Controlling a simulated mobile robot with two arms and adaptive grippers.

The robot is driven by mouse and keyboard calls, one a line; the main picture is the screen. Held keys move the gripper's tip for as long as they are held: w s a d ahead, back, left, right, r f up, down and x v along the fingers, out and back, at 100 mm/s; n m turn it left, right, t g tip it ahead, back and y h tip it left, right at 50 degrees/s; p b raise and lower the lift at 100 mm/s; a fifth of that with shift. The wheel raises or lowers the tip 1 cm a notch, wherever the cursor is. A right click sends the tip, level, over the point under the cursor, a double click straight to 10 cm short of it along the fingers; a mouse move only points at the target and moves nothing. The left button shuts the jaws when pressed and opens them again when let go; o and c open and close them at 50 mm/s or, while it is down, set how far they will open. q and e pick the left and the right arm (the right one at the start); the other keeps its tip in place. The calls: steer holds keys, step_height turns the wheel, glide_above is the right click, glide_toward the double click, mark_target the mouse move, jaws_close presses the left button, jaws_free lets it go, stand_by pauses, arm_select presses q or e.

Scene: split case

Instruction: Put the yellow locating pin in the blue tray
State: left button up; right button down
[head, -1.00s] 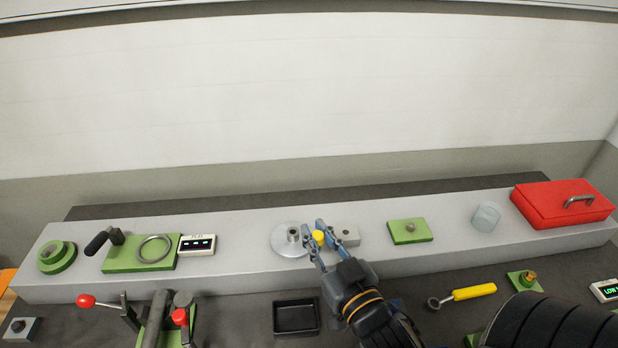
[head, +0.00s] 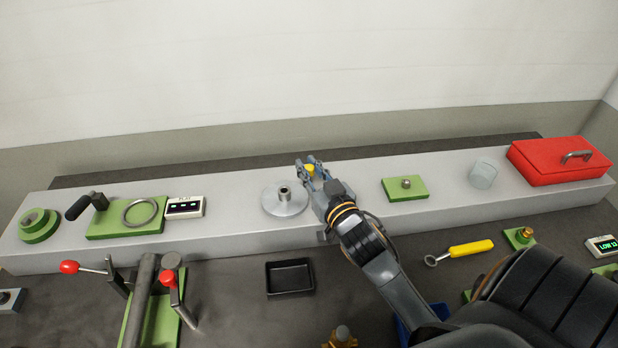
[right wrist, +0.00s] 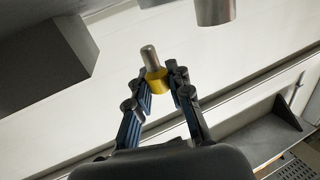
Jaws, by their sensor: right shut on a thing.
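The yellow locating pin (head: 310,168) is held in my right gripper (head: 309,167), just right of and behind the grey flanged disc in the head view. In the right wrist view the pin (right wrist: 156,79) shows a yellow collar and a bare steel tip, with the fingers of the right gripper (right wrist: 159,85) closed on either side of the collar. The blue tray (head: 414,322) shows only in part at the bottom, mostly hidden by my right arm. My left gripper is not in view.
The grey flanged disc (head: 268,200) stands on the long grey ledge (head: 236,230). A green plate (head: 418,188) with a knob and a glass cylinder (head: 482,174) lie to the right. A black tray (head: 290,278) and a yellow-handled tool (head: 470,248) rest on the dark bench in front.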

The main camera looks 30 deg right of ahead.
steer(key=shift+w+d+f, duration=0.1)
steer(key=shift+f, duration=0.85)
steer(key=shift+w+d+f, duration=0.1)
steer(key=shift+f, duration=0.8)
steer(key=shift+f, duration=0.15)
steer(key=c, duration=1.2)
jaws_free()
